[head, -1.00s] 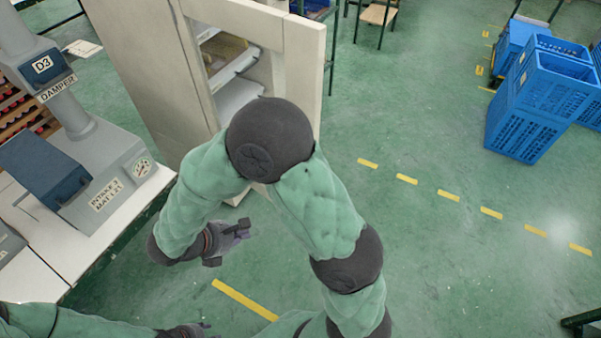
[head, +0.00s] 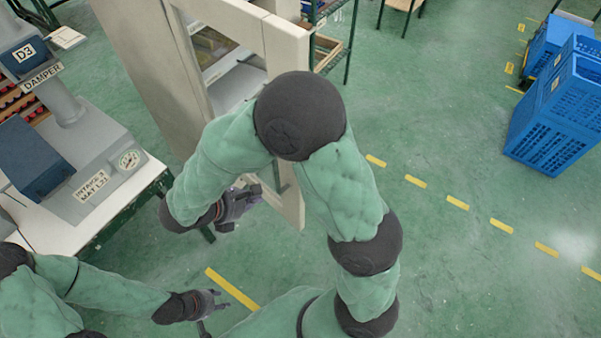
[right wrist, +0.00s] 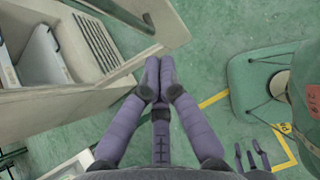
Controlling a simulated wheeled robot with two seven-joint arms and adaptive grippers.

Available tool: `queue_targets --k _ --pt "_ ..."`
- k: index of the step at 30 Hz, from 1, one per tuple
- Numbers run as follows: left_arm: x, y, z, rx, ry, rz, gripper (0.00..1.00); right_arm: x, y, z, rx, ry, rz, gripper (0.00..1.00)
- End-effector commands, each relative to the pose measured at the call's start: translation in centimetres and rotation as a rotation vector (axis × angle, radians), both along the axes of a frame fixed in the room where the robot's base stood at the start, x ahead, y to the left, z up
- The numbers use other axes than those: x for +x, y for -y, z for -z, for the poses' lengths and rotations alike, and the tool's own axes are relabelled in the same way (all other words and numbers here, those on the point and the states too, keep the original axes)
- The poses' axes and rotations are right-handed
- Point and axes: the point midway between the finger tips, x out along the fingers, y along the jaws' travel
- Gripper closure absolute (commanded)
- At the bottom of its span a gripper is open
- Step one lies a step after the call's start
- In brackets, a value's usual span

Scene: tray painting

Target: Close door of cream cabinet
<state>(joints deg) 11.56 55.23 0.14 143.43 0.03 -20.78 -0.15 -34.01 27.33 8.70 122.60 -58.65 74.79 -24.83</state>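The cream cabinet (head: 150,75) stands at the upper left of centre in the head view, its shelves showing through a framed opening. Its cream door (head: 287,50) seems to be the framed upright at the right, standing open. In the right wrist view the cabinet (right wrist: 75,98) is at the left and the door edge (right wrist: 165,25) at the top, with a gap between. My right gripper (right wrist: 159,75) has its fingers together with nothing visible between them, near the door; contact cannot be told. My arm hides part of the door. My left gripper (head: 218,304) is open and empty, low in the head view.
A grey machine (head: 95,165) on a white-topped bench stands left of the cabinet. Blue crates (head: 555,115) are stacked at the right. A shelf rack (head: 325,45) stands behind the cabinet. Green floor with yellow dashes is clear at the right.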

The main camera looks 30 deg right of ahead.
Motion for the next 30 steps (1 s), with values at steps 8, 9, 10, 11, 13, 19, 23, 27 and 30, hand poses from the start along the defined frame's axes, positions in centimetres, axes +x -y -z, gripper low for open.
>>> queue_targets --k 8,9,10,11,13,19,23,27,30 --pt "0.0 0.0 0.7 0.0 -0.001 -0.002 0.6 0.2 1.1 1.3 0.0 -0.002 0.001 1.0" --pt "0.0 0.0 1.0 0.0 -0.001 -0.002 0.6 0.3 1.6 1.8 0.0 -0.002 0.002 1.0" --pt "0.0 0.0 1.1 0.0 -0.001 -0.002 0.6 0.4 1.9 2.2 0.0 -0.002 0.001 1.0" --pt "0.0 0.0 1.4 0.0 -0.001 -0.002 0.6 0.5 2.3 2.6 0.0 -0.002 0.002 1.0" --pt "0.0 0.0 1.8 0.0 0.0 -0.001 0.6 0.6 3.2 3.6 -0.001 -0.003 0.003 1.0" --pt "0.0 0.0 3.2 0.0 0.0 -0.001 0.6 1.2 5.8 6.3 -0.001 -0.003 0.004 1.0" --pt "0.0 0.0 4.0 0.0 0.0 -0.001 0.6 1.6 7.4 7.6 0.001 -0.001 0.004 1.0" --pt "0.0 0.0 4.4 0.0 0.0 -0.001 0.6 2.0 9.3 7.3 0.001 0.0 0.004 1.0" --pt "0.0 0.0 4.6 0.0 0.0 -0.001 0.6 2.2 10.2 7.2 0.001 0.0 0.002 1.0"
